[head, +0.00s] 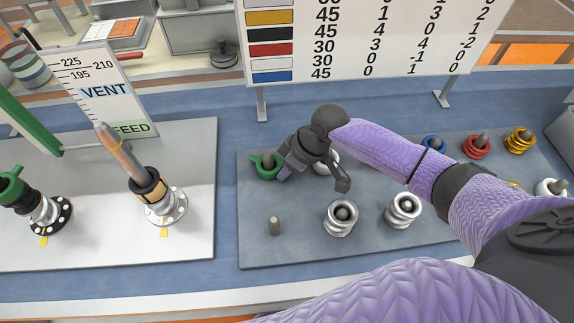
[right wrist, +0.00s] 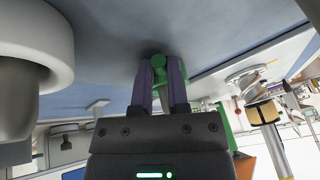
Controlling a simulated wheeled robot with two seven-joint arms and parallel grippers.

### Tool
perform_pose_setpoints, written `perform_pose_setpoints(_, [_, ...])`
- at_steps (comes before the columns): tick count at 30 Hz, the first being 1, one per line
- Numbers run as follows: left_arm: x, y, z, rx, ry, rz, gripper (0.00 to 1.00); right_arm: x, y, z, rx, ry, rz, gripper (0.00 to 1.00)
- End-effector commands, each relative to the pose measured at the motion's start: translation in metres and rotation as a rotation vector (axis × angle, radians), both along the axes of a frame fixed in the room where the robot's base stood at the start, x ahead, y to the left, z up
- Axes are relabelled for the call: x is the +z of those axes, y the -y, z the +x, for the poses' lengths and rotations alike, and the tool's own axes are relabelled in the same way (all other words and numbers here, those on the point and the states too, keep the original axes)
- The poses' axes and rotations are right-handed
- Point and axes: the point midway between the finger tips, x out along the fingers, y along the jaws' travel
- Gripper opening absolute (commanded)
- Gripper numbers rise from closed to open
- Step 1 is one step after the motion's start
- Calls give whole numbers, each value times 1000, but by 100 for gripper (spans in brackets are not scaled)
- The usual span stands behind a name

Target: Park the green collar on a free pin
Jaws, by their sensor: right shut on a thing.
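The green collar (head: 264,170) is at the back left of the grey pin board, with a pin top showing inside its ring. My right gripper (head: 284,172) is at its right side. In the right wrist view the purple fingers (right wrist: 162,84) are closed on a green part of the collar (right wrist: 160,62). How low the collar sits on the pin is hard to tell. My left gripper is not in view.
A white collar (head: 326,162) is partly hidden behind my gripper. Silver collars (head: 341,217) (head: 404,209) stand in front. Blue (head: 433,143), red (head: 476,146) and gold (head: 520,141) collars are to the right. Left is a plate (head: 100,240) with two posts and a VENT sign (head: 100,88).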

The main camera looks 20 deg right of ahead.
Motion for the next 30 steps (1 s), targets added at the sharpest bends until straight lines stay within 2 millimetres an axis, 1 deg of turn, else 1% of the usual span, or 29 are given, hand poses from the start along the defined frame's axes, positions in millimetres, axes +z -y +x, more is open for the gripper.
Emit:
perform_pose_setpoints(4, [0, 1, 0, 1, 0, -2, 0, 1, 0, 0, 0, 1, 1, 0])
perform_pose_setpoints(5, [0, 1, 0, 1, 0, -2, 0, 1, 0, 0, 1, 1, 0, 26])
perform_pose_setpoints(6, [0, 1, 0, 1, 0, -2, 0, 1, 0, 0, 0, 1, 1, 34])
perform_pose_setpoints(8, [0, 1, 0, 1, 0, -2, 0, 1, 0, 0, 1, 1, 0, 47])
perform_pose_setpoints(9, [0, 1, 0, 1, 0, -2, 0, 1, 0, 0, 0, 1, 1, 55])
perform_pose_setpoints(10, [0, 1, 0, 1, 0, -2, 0, 1, 0, 0, 0, 1, 1, 60])
perform_pose_setpoints(16, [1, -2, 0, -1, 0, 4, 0, 1, 0, 0, 0, -1, -1, 60])
perform_pose_setpoints(18, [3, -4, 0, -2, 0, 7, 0, 5, 2, -1, 0, 1, -1, 60])
perform_pose_setpoints(20, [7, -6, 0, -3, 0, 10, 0, 15, 6, -2, 0, 1, -2, 60])
perform_pose_setpoints(24, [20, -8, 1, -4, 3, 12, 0, 50, 20, -9, 0, 4, -3, 60])
perform_pose_setpoints(27, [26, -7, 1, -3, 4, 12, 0, 71, 29, -13, 0, 3, -2, 60])
perform_pose_setpoints(30, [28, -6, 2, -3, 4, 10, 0, 84, 35, -16, 0, 1, -2, 60])
